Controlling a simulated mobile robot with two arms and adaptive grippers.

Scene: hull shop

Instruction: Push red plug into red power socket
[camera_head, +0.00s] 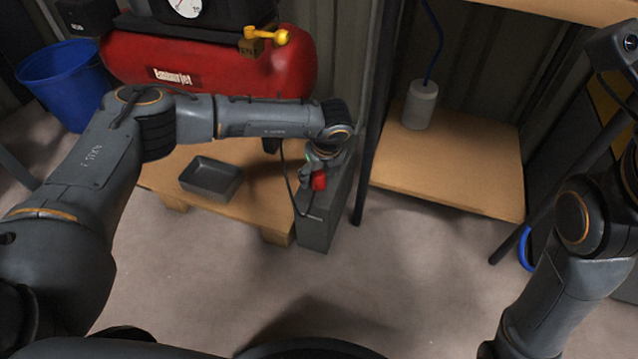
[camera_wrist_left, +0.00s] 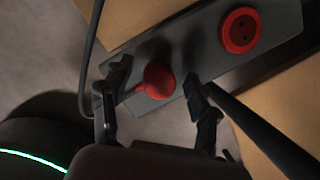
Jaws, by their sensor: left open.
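My left gripper (camera_head: 312,173) is over the grey box (camera_head: 316,226) beside the low wooden shelf. In the left wrist view its fingers (camera_wrist_left: 158,88) are apart, one on each side of the red plug (camera_wrist_left: 159,80). The plug also shows below the gripper in the head view (camera_head: 319,181). I cannot tell whether the fingers touch it. The red power socket (camera_wrist_left: 241,30), round with dark holes, is on the grey panel to the upper right of the plug. The plug and socket are apart. The socket cannot be made out in the head view. My right gripper is out of view.
A dark tray (camera_head: 211,178) lies on the wooden shelf (camera_head: 262,200) left of the box. A red compressor tank (camera_head: 215,65) and blue bin (camera_head: 62,85) stand behind. A dark post (camera_head: 375,120) rises close right of my left gripper. A dark cable (camera_wrist_left: 90,50) runs beside the panel.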

